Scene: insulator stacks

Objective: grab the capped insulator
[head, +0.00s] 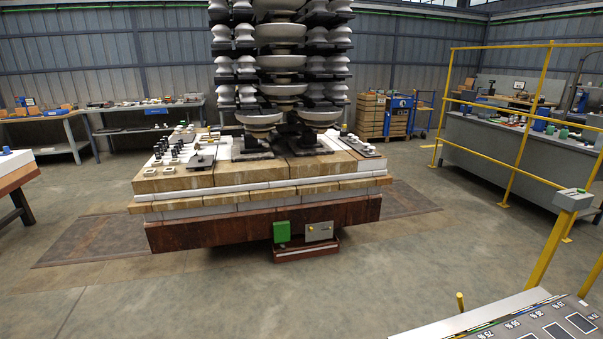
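Tall insulator stacks (280,62) stand on the platform in the middle, with grey-white bowl-shaped discs and dark metal parts between them. Smaller white insulators on dark shelves flank them at left (235,66) and right (327,60). Several small dark-topped pieces (175,152) stand on the platform's left part. I cannot tell which piece is the capped insulator. Neither of my grippers shows in the head view.
The brick-and-steel platform (262,215) has a green box (282,232) on its front. A yellow railing (517,130) and a grey bench (520,150) stand at right. A control panel (545,322) fills the lower right corner. The floor in front is clear.

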